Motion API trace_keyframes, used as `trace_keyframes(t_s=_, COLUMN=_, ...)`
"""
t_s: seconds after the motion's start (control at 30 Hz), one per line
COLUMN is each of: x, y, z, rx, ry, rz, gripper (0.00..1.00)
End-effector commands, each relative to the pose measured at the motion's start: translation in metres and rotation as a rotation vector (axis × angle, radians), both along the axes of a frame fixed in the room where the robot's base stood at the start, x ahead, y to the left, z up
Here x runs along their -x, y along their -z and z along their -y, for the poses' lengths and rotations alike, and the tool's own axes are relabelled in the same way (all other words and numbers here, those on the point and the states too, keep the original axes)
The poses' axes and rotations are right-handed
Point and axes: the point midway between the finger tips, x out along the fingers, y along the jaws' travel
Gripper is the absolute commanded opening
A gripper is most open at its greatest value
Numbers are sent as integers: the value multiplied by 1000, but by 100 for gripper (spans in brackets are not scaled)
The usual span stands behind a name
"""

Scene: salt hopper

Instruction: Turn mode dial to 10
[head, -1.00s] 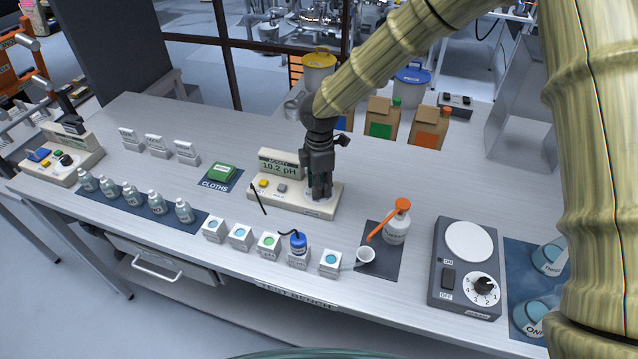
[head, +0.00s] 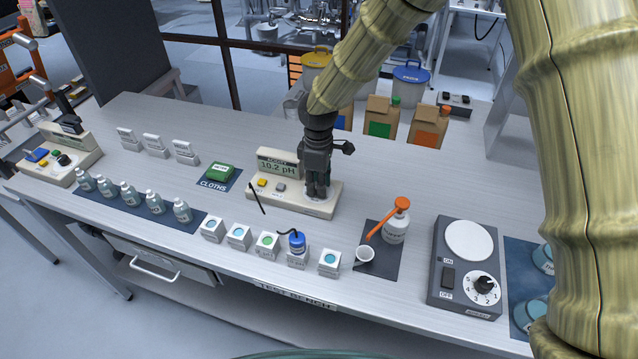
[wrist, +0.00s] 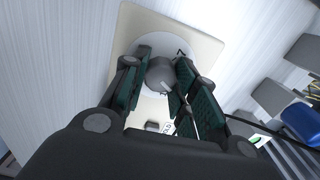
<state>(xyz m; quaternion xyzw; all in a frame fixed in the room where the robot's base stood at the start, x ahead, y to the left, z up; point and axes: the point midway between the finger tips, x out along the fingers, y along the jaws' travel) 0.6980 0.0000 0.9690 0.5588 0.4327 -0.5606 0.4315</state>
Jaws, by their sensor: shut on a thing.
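The pH meter (head: 270,194) is a cream box on the bench with a display reading "10.2 pH" under the word ACIDITY, a yellow button (head: 262,183) and a grey button (head: 280,187). My gripper (head: 317,192) points straight down over its right end. In the wrist view my gripper (wrist: 163,82) is shut on a round grey dial (wrist: 160,76), with a finger on each side. The dial sits on a pale disc on the cream housing. In the head view my fingers hide the dial. Its setting cannot be read.
A green cloth pack (head: 221,172) lies left. The bench behind the meter is clear.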

Motion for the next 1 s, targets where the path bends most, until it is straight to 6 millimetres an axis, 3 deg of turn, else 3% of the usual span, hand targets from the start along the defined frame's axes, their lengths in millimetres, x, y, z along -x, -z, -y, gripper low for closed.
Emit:
trace_keyframes(t_s=0.5, x=-6, y=-6, z=-2, rx=-7, ry=405, rz=13, gripper=5)
trace_keyframes(t_s=1.0, x=-7, y=-6, z=-2, rx=-9, ry=531, rz=13, gripper=5)
